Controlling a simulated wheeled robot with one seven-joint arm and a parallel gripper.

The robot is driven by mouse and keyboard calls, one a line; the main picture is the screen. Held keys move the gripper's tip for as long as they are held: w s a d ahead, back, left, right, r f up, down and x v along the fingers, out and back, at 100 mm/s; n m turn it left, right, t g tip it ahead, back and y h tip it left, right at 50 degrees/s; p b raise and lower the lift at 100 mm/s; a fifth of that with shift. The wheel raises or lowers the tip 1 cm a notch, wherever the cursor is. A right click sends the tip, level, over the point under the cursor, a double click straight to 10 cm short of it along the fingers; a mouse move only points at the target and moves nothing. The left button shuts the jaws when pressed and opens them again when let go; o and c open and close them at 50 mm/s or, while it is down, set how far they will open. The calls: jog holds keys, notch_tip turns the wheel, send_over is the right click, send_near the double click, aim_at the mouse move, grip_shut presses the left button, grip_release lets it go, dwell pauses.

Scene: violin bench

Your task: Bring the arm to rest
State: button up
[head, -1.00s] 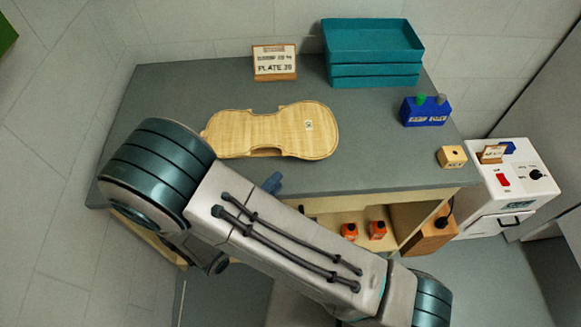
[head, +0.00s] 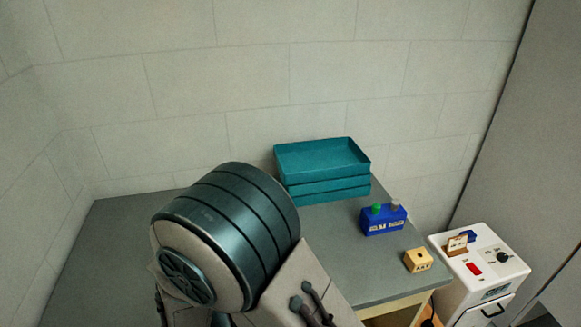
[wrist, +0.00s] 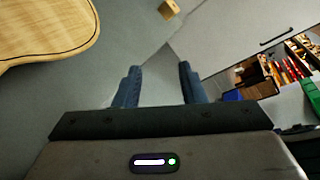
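My gripper (wrist: 160,88) shows in the wrist view with its two blue fingers apart and nothing between them. It is over the grey floor and bench area, to the right of the pale wooden violin plate (wrist: 45,28). In the head view my arm fills the lower middle and hides the gripper, the violin plate and the sign. The grey bench (head: 120,225) shows behind and beside the arm.
Stacked teal trays (head: 325,163) stand at the back of the bench. A blue holder (head: 383,222) with a green and a grey knob and a small wooden block (head: 418,260) sit at the right. A white machine (head: 500,262) stands beside the bench. An open drawer of tools (wrist: 290,68) shows in the wrist view.

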jog(key=s+d+r+m+g+y, duration=0.1)
jog(key=d+r+m+y, duration=0.5)
jog(key=m, duration=1)
jog(key=s+d+r+m+g+y, duration=0.2)
jog(key=d+r+m+y, duration=0.4)
jog(key=m, duration=1.1)
jog(key=shift+s+d+m+g+y, duration=0.35)
jog(key=shift+d+y, duration=0.15)
jog(key=shift+d, duration=1.2)
jog(key=shift+d, duration=0.15)
